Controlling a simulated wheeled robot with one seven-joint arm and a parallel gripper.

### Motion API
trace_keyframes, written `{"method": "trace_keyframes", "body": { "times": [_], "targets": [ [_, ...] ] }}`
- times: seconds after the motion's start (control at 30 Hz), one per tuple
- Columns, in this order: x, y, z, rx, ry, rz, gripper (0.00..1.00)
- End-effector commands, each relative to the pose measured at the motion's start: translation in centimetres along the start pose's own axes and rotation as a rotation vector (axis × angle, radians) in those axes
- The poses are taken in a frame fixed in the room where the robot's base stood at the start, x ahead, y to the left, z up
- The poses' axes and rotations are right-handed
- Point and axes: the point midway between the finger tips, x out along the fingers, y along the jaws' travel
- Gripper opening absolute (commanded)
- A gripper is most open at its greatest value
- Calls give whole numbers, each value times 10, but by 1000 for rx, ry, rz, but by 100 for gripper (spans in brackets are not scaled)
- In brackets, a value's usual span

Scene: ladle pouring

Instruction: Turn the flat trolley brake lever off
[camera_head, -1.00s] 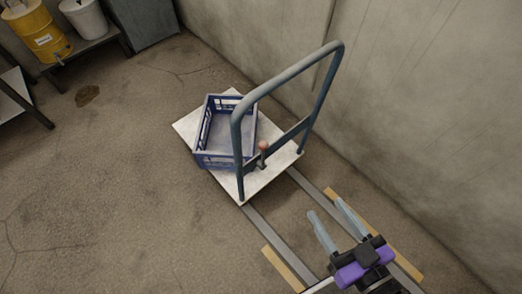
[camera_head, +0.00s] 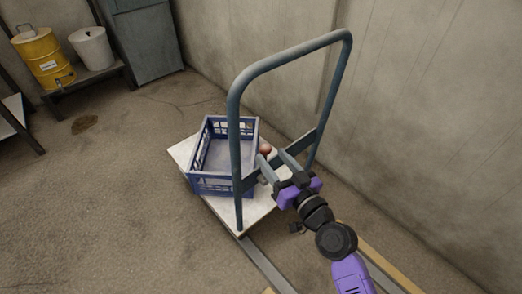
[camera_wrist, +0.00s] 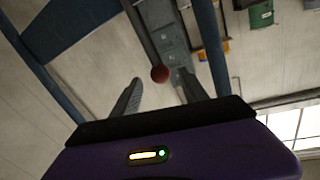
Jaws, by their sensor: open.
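The flat trolley (camera_head: 225,207) has a pale deck and a tall blue-grey push handle (camera_head: 234,130). Its brake lever shows as a reddish ball knob (camera_head: 265,149) just behind the handle's crossbar. In the wrist view the red knob (camera_wrist: 160,74) sits on a grey rod, between and beyond the fingertips. My gripper (camera_head: 272,163) is open, with its two grey fingers at the crossbar close to the knob. In the wrist view my gripper (camera_wrist: 158,88) is empty. Contact between the fingers and the knob cannot be made out. The lever's base is hidden behind the fingers and crossbar.
A blue crate (camera_head: 194,183) stands on the deck, left of the lever. Floor rails (camera_head: 262,262) run from the trolley towards me. A wall is close on the right. A yellow drum (camera_head: 42,58) and a white bucket (camera_head: 92,49) stand far left; the left floor is free.

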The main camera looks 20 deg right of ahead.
Motion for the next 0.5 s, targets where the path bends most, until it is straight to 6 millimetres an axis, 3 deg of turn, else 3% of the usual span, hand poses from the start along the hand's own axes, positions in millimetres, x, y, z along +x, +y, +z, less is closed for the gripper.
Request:
{"method": "trace_keyframes", "body": {
  "times": [0.5],
  "targets": [
    [68, 0, -2, 0, 1, 0, 52]
  ]
}}
